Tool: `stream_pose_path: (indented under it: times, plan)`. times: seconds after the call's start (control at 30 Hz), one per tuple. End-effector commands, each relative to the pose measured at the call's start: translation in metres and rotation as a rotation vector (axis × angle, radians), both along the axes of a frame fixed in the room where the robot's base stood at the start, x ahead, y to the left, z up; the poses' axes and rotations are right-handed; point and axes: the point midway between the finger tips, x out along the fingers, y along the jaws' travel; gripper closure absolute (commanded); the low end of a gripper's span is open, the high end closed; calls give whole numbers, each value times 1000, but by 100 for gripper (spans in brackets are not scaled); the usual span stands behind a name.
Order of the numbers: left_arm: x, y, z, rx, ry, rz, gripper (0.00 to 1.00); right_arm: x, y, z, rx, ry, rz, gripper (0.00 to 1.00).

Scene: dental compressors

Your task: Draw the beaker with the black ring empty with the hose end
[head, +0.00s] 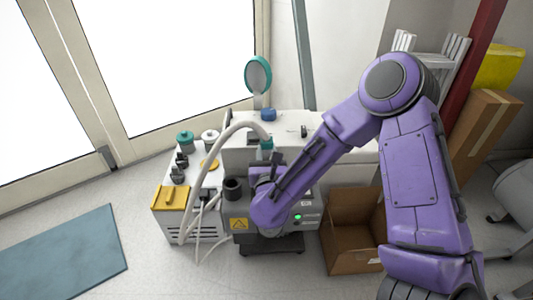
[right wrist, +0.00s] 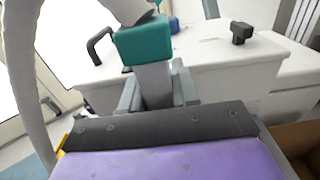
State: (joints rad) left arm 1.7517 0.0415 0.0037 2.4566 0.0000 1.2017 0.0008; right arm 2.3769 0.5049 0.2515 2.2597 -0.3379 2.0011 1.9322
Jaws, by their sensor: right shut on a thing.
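My right gripper (right wrist: 155,92) is shut on the grey stem of the hose end (right wrist: 153,80), just below its teal collar (right wrist: 143,40). In the head view the teal collar (head: 267,145) shows above the machine, with the pale hose (head: 225,133) arching up to it from the left. My right forearm hides most of the gripper there. A dark-rimmed cup (head: 232,188) stands left of my right wrist; I cannot tell whether it is the beaker with the black ring. The hose tip is hidden. My left gripper is not in view.
A round teal-rimmed disc (head: 258,75) stands behind. An open cardboard box (head: 352,235) is at right. A blue-grey mat (head: 65,255) lies on the floor.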

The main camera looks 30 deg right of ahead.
Motion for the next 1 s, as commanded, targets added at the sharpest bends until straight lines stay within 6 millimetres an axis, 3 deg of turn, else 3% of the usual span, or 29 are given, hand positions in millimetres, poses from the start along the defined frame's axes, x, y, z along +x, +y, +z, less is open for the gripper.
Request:
stream_pose_path:
  times: [0.1,1.0]
  plan:
    - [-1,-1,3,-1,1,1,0,0,0,3,0,-1,0,100]
    - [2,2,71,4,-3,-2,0,0,0,91,1,-2,0,100]
